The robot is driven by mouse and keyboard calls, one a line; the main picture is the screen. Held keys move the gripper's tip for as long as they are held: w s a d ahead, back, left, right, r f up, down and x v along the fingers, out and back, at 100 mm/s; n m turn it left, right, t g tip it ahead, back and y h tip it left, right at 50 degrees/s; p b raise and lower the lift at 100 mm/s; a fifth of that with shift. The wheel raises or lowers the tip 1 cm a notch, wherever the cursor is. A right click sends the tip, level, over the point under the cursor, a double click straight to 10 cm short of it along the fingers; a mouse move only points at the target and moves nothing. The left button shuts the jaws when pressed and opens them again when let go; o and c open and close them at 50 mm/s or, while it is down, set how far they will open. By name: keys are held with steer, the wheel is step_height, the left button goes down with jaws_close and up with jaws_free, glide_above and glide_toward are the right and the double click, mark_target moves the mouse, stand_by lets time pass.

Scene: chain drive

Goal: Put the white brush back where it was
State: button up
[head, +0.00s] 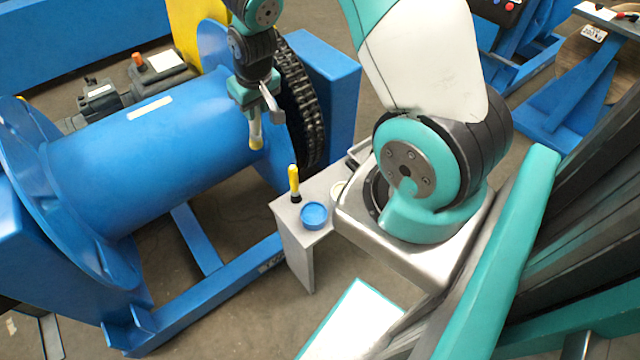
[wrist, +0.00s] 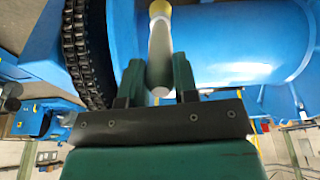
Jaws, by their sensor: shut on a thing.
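My gripper (head: 259,104) is shut on the white brush (head: 256,132), which hangs down from the jaws with its yellowish end lowest. In the wrist view the brush (wrist: 160,52) sits between the two green fingers and points away from the camera. In the head view the gripper and brush appear in front of the right end of the blue drum (head: 165,145), close to the black chain (head: 305,110). I cannot tell how far they are from the drum.
A small grey stand (head: 307,250) is below and right of the brush. On it are an upright yellow-handled brush (head: 294,181), a blue cup (head: 314,216) and a partly hidden pale round item (head: 338,188). Blue frame beams (head: 215,280) run along the floor.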

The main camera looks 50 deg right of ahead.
steer(key=s+d+f+m+g+b, duration=0.1)
steer(key=s+d+f+m+b, duration=0.1)
steer(key=s+d+b, duration=0.45)
steer(key=s+d+f+m+g+b, duration=0.15)
steer(key=d+b, duration=0.25)
steer(key=d, duration=0.6)
step_height(320, 180, down, 20)
steer(key=shift+w+r+m+y, duration=0.2)
steer(key=shift+w+m+y, duration=0.1)
steer(key=shift+w+m, duration=0.15)
steer(key=o, duration=0.9)
steer(key=shift+f, duration=0.1)
